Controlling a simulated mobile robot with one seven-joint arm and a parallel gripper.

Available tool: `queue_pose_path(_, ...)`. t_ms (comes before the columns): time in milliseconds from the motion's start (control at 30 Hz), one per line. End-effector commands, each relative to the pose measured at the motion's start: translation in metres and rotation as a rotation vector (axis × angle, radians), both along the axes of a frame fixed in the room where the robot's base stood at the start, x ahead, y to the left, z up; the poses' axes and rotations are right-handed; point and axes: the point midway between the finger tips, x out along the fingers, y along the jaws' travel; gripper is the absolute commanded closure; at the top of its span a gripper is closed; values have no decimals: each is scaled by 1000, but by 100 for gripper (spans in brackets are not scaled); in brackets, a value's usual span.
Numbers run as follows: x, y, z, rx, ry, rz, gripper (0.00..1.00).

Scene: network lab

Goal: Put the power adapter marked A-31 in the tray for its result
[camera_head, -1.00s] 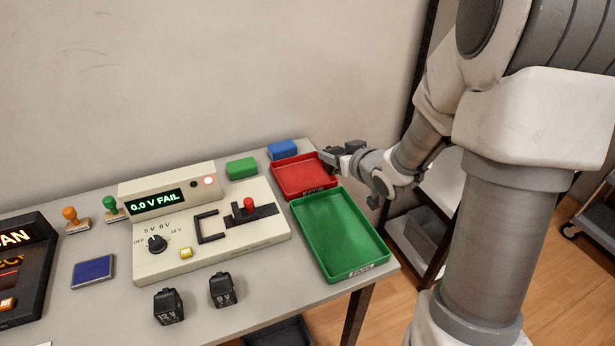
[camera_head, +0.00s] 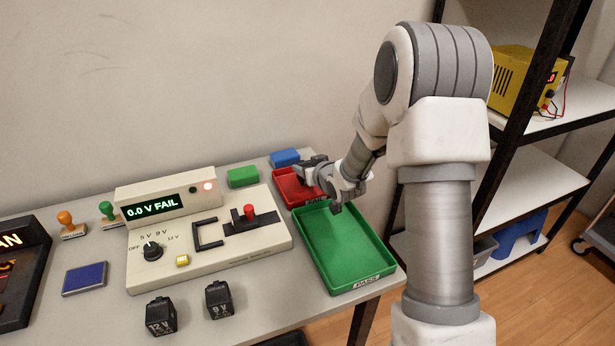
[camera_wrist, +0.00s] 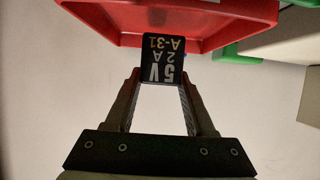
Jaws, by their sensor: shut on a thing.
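The black power adapter (camera_wrist: 163,58) marked 5V 2A A-31 is between my fingertips in the wrist view. My gripper (camera_wrist: 162,82) is shut on it. The red tray (camera_head: 285,187), labelled FAIL, is at the back right of the table; it also shows in the wrist view (camera_wrist: 225,14), overlapping the adapter's far end. In the head view my gripper (camera_head: 308,174) is over the red tray, and the adapter is hard to make out there. The green tray (camera_head: 347,262), labelled PASS, is empty in front of it. The tester (camera_head: 165,225) display reads 0.0 V FAIL with a red lamp lit.
Two other black adapters, 12V (camera_head: 161,316) and 9V (camera_head: 219,299), stand at the front. A green block (camera_head: 243,176) and a blue block (camera_head: 285,157) lie behind the tester. Two stamps (camera_head: 71,225) and a blue pad (camera_head: 85,278) are at left. Shelves (camera_head: 535,185) stand right.

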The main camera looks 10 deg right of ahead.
Motion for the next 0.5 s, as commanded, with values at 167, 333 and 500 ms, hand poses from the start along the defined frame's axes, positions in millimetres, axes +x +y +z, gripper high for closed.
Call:
queue_pose_path(167,0,1,-25,0,1,1,100)
queue_pose_path(333,0,0,-23,-1,0,0,100)
queue_pose_path(500,0,0,-28,0,0,0,100)
